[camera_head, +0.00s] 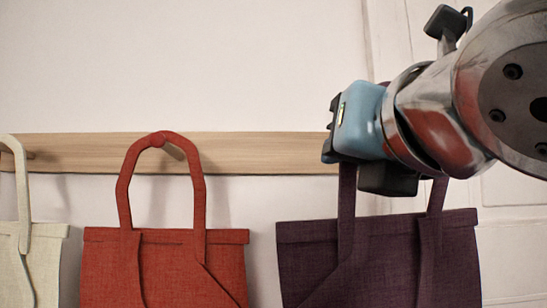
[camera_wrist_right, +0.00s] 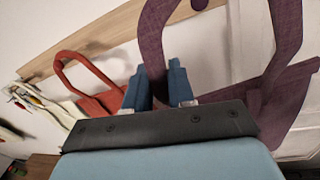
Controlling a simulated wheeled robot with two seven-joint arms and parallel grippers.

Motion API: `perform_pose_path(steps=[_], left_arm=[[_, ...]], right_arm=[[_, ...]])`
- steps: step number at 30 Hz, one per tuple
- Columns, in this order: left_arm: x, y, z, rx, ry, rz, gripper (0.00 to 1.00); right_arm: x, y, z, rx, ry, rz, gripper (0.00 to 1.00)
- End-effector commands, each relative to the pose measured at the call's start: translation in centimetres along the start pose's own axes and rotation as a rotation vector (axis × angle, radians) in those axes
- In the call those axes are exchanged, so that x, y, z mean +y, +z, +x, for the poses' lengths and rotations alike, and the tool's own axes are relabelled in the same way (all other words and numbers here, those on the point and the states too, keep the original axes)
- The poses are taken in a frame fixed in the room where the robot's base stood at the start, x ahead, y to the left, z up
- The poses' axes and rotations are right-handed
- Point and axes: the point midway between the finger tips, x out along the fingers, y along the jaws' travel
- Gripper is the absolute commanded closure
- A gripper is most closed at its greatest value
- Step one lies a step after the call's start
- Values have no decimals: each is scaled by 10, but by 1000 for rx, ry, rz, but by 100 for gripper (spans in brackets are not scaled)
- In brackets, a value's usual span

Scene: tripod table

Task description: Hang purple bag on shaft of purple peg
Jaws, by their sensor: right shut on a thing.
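The purple bag (camera_head: 378,262) hangs upright at the right of the head view, with its handle rising behind my right gripper (camera_head: 328,135). In the right wrist view, the handle (camera_wrist_right: 150,40) arches around and behind the two blue fingers of the right gripper (camera_wrist_right: 157,76). The gripper is shut on the bag's handle. A small dark purple end, apparently the purple peg (camera_wrist_right: 200,4), shows inside the handle's loop at the top edge. I cannot tell whether the handle rests on it. In the head view the gripper and arm hide that spot. My left gripper is not in view.
A wooden rail (camera_head: 265,153) runs along the wall. A red bag (camera_head: 165,265) hangs on a peg left of the purple bag, with a gap between them. A cream bag (camera_head: 40,262) hangs at the far left. A white panelled door (camera_head: 512,215) is at the right.

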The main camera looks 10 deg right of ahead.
Motion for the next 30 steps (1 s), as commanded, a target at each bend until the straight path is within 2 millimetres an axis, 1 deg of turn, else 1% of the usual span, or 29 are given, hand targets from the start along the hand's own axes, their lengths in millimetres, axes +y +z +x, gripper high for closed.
perform_pose_path(steps=[30], left_arm=[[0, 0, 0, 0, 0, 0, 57]], right_arm=[[-12, -4, 78, 1, -2, 0, 100]])
